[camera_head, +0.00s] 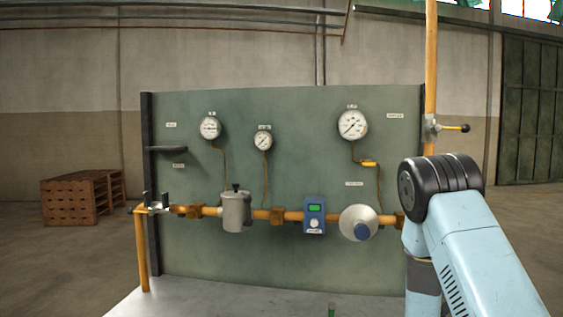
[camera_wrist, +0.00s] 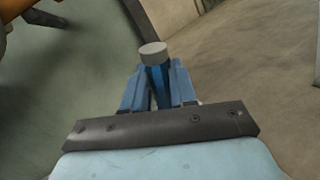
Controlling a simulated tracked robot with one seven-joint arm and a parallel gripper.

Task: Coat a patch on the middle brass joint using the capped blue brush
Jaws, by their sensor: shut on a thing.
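My gripper (camera_wrist: 160,88) is shut on the blue brush (camera_wrist: 158,75), which stands between the blue fingers in the wrist view. Its pale grey round cap (camera_wrist: 153,49) is on top, and bristles do not show. The head view shows my arm at the right, but the gripper and brush are hidden there. Brass joints sit along the yellow pipe: one at the left (camera_head: 195,211), the middle brass joint (camera_head: 277,215) between the grey canister and the blue meter, and one at the right (camera_head: 400,219), partly beside my arm. The brush is not seen touching any joint.
A green panel (camera_head: 300,255) backs the pipe, with gauges (camera_head: 353,124) above. The grey canister (camera_head: 236,211), blue meter (camera_head: 314,216) and round silver regulator (camera_head: 357,223) stick out from the pipe. A yellow post (camera_head: 431,70) stands at right. Brown crates (camera_head: 70,201) stand far left.

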